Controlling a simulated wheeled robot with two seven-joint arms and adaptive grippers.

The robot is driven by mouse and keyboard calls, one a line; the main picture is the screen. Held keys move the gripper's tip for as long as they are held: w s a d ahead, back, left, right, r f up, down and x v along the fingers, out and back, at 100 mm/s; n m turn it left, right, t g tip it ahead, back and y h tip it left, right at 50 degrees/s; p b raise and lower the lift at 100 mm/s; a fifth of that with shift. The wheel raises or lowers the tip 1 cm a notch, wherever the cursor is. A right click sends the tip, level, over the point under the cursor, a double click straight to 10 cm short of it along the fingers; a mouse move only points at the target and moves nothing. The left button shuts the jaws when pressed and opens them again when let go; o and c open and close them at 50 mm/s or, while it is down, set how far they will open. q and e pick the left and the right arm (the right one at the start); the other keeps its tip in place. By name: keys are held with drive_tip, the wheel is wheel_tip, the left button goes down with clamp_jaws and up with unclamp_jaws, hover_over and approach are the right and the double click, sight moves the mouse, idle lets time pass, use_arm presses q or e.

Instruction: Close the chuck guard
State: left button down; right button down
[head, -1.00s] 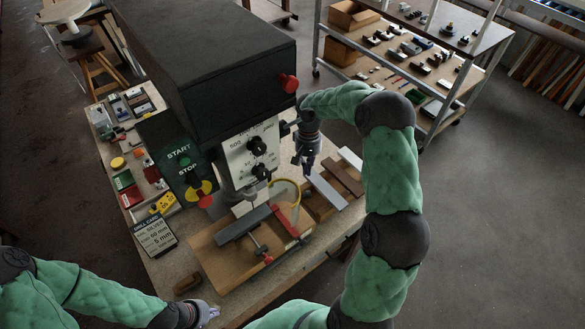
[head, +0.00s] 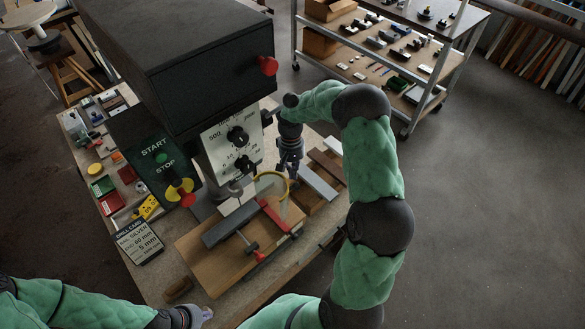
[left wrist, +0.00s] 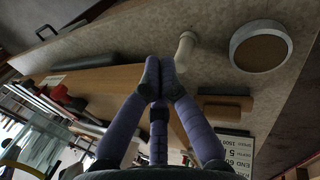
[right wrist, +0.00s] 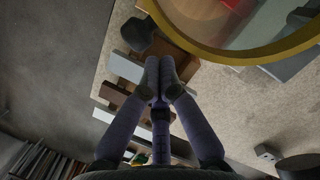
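The chuck guard (head: 271,188) is a clear curved shield with a yellow rim, below the drill press head and over the wooden fixture. Its yellow rim (right wrist: 228,57) arcs large across the top right of the right wrist view. My right gripper (head: 291,166) hangs just right of the guard, apart from it as far as I can see. Its fingertips meet, empty, in the right wrist view (right wrist: 160,75). My left gripper (head: 207,313) is low at the table's front edge, far from the guard. Its fingertips meet, empty, in the left wrist view (left wrist: 157,80).
The drill press head (head: 178,55) stands behind, with a green START/STOP panel (head: 155,165) at left. A red clamp bar (head: 274,216) and grey profile (head: 235,223) sit on the wooden board (head: 205,264). More profiles (head: 318,183) lie right of the guard.

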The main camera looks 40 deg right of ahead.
use_arm(q)
drive_tip(key=shift+f, duration=0.1)
use_arm(e)
drive_tip(key=shift+f, duration=0.15)
drive_tip(key=shift+s, duration=0.1)
use_arm(q)
drive_tip(key=shift+f, duration=0.2)
use_arm(e)
drive_tip(key=shift+s+a+m, duration=0.25)
drive_tip(key=shift+m, duration=0.15)
